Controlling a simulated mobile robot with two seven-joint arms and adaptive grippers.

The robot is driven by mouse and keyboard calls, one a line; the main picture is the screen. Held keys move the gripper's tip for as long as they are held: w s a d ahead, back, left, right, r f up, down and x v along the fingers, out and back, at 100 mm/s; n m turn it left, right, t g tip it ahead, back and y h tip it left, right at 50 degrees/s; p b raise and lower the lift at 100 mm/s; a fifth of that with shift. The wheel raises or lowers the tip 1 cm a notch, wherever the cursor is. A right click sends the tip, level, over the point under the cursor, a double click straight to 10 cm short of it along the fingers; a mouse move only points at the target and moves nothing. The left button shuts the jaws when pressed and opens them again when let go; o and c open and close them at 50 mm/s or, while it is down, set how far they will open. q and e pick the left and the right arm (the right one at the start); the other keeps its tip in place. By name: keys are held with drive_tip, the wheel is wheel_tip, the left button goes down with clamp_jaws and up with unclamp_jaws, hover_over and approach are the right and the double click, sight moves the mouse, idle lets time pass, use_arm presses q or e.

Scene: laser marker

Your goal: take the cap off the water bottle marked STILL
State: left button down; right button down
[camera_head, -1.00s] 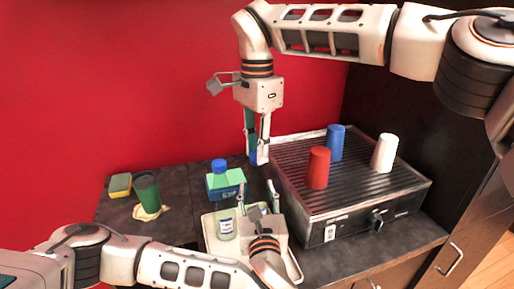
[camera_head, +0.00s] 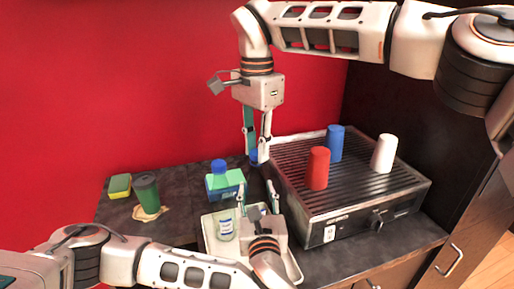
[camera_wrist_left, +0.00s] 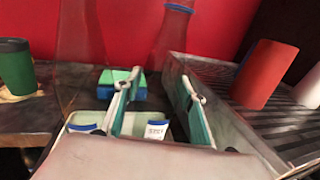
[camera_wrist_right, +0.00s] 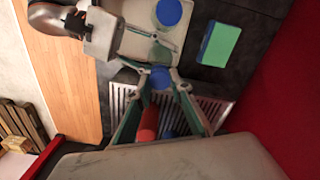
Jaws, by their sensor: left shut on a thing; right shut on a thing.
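A clear water bottle (camera_wrist_left: 173,58) stands upright between the fingers of my left gripper (camera_wrist_left: 162,80), which is shut on it. Its label (camera_wrist_left: 157,129) is too small to read. My right gripper (camera_head: 257,158) points down from above, shut on the bottle's blue cap (camera_wrist_right: 160,77). The cap also shows between its fingertips in the head view (camera_head: 253,155). I cannot tell whether cap and neck are apart. A second clear bottle (camera_head: 225,222) with a blue cap (camera_head: 219,166) stands in the pale tray (camera_head: 207,237) to the left, untouched.
A blue and green block (camera_head: 232,186) lies behind the tray. A green cup (camera_head: 147,191) and a yellow-green sponge (camera_head: 119,186) are at the left. At right, a ridged machine (camera_head: 300,190) carries red (camera_head: 318,168), blue (camera_head: 335,143) and white (camera_head: 384,153) cups.

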drive_tip(key=shift+r, duration=0.85)
drive_tip(key=shift+r, duration=2)
use_arm(q)
drive_tip(key=c, duration=1.2)
unclamp_jaws()
drive_tip(key=shift+o, duration=0.2)
drive_tip(key=shift+s+f, duration=0.1)
drive_tip(key=shift+s, duration=0.45)
drive_tip(key=s+d, duration=0.1)
drive_tip(key=s, duration=1)
